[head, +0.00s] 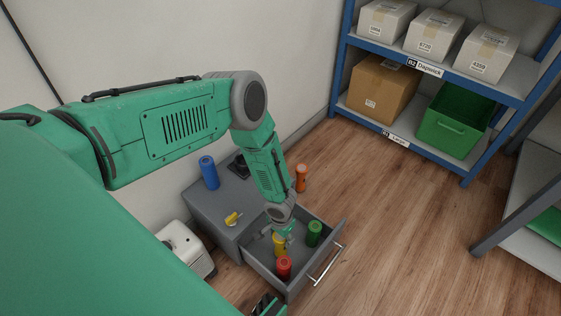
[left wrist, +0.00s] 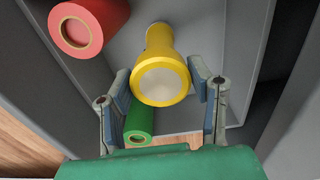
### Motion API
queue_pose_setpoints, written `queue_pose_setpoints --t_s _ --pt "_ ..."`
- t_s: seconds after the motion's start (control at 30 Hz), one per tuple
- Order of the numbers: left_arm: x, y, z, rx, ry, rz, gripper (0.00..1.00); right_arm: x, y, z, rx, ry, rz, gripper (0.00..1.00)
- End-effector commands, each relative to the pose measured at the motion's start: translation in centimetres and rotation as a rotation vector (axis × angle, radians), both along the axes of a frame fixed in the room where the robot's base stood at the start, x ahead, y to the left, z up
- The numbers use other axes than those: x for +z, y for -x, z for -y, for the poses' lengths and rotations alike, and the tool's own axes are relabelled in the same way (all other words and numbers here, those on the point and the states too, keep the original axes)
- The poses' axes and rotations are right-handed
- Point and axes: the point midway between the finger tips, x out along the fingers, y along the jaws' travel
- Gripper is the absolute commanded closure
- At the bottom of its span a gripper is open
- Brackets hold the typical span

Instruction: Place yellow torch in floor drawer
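The yellow torch (head: 279,248) stands in the open floor drawer (head: 258,262). In the left wrist view the torch (left wrist: 162,80) has its pale round end facing the camera. My left gripper (head: 284,230) is just above it in the drawer. In the left wrist view the fingers (left wrist: 160,82) are spread on either side of the torch's end, with small gaps showing. A small dark green and black part at the bottom edge of the head view looks like my right gripper (head: 268,305); its fingers are not clear.
A red cylinder (head: 284,268) and a green cylinder (head: 314,233) also stand in the drawer. A blue cylinder (head: 209,173) and a small yellow item (head: 233,219) are on the cabinet top (head: 208,205). An orange cylinder (head: 301,178) is behind the drawer. Shelves (head: 410,147) stand at upper right.

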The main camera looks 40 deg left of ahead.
Motion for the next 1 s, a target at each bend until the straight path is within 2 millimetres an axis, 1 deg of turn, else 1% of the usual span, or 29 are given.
queue_pose_setpoints --t_s 0.37,0.47,0.57,0.8,0.9,1.0 --pt "0.1 0.0 0.0 -0.001 0.000 0.000 0.35 0.0 0.0 0.0 0.000 0.000 0.000 0.52" --pt "0.9 0.0 0.0 -0.003 0.000 0.000 0.35 0.5 0.0 0.0 0.000 0.000 -0.001 0.52" --pt "2.4 0.0 0.0 -0.004 -0.001 0.000 0.35 1.7 0.0 0.0 0.000 0.000 -0.001 0.52" --pt "7.5 -0.1 0.1 -0.004 0.000 0.001 0.35 5.3 0.0 0.0 0.000 0.000 0.000 0.52" --pt "9.3 -0.1 0.1 -0.004 0.000 0.001 0.35 6.6 0.0 0.0 0.000 0.000 0.000 0.52" --pt "10.6 0.0 0.1 -0.004 -0.001 -0.001 0.35 7.6 0.0 0.0 0.000 0.000 0.000 0.52"
